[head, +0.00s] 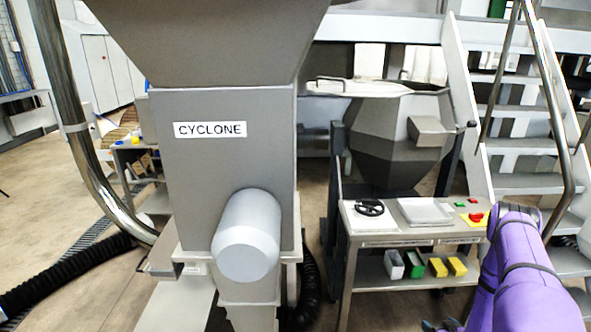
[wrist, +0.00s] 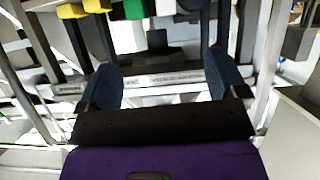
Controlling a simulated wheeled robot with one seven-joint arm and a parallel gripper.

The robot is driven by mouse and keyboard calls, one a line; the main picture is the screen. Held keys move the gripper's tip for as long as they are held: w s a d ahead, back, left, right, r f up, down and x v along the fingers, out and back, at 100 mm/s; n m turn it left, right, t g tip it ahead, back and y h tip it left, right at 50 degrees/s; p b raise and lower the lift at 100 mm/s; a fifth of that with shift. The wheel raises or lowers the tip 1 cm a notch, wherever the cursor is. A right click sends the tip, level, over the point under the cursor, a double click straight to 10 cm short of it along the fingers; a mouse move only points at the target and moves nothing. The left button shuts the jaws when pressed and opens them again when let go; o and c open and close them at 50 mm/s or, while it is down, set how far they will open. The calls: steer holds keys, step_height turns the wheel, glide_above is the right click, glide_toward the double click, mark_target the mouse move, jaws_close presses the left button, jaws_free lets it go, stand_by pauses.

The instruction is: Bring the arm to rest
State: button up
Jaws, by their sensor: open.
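My arm, in purple, comes up at the right edge of the head view, in front of the staircase. My gripper (wrist: 163,85) shows in the wrist view with its two dark blue fingers spread wide apart. Nothing is between the fingers. In the head view only a small dark part of it shows at the bottom edge, beside the arm, and the rest is out of the picture.
A grey machine marked CYCLONE (head: 222,165) stands at centre left. A trolley (head: 385,238) with a handwheel, a red button and a lower shelf of small boxes stands beside my arm. White stairs (head: 518,145) rise behind the arm. Open floor (head: 35,220) lies at left.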

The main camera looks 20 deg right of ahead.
steer(key=w+d+r+n+g, duration=0.1)
steer(key=w+r, duration=0.6)
steer(key=r, duration=0.4)
steer(key=w+d+r+n+g, duration=0.1)
steer(key=w+r, duration=0.6)
steer(key=r, duration=0.4)
steer(key=w+a+r+g, duration=0.1)
steer(key=a+r, duration=0.4)
steer(key=r, duration=0.7)
steer(key=w+a+r+g, duration=0.15)
steer(key=a+r, duration=0.35)
steer(key=r, duration=0.7)
steer(key=s+a+r, duration=0.6)
steer(key=a+r, duration=0.1)
steer(key=r, duration=0.2)
steer(key=s+a+r, duration=0.5)
steer(key=a+r, duration=0.2)
steer(key=r, duration=0.2)
steer(key=s+a+r+g+y, duration=0.1)
steer(key=s+a, duration=0.3)
steer(key=s, duration=0.4)
steer(key=s+a+r+g+y, duration=0.1)
steer(key=s+a+r, duration=0.1)
steer(key=s+a, duration=0.2)
steer(key=s+a+r+g+y, duration=0.1)
steer(key=s+a, duration=0.3)
steer(key=s, duration=0.7)
steer(key=shift+s+a+r, duration=0.25)
steer(key=shift+s+r, duration=0.1)
steer(key=shift+r, duration=0.45)
